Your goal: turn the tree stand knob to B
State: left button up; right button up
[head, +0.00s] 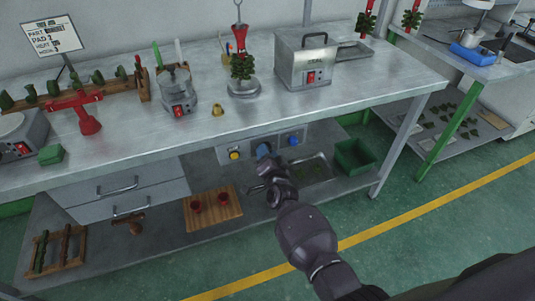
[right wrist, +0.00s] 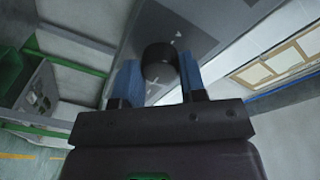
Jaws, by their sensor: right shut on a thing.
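A grey control panel (head: 246,144) is mounted under the front edge of the steel bench. My right gripper (head: 263,151) reaches up to its middle, with blue fingertips against the panel. In the right wrist view a round black knob (right wrist: 159,62) sits between the two blue fingers, and the gripper is shut on it. The fingers hide this knob in the head view. Small pale marks show on the panel beside the knob, too blurred to read. The tree stand (head: 243,85), with a red part and a dark green wax tree, stands on the bench above. My left gripper is out of view.
A yellow button (head: 234,155) and a blue control (head: 292,140) flank the gripper on the panel. The lower shelf holds a green bin (head: 355,156), a wooden board (head: 213,220) with red pieces and a metal tray (head: 312,172). The floor in front is clear.

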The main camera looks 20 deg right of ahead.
jog(key=shift+m, duration=0.6)
jog(key=o, duration=0.9)
jog(key=shift+s, duration=0.1)
jog(key=s, duration=0.3)
jog(key=s+p, duration=0.1)
jog(key=s, duration=0.6)
jog(key=shift+s+a+p, duration=0.3)
jog(key=shift+a+p, duration=0.1)
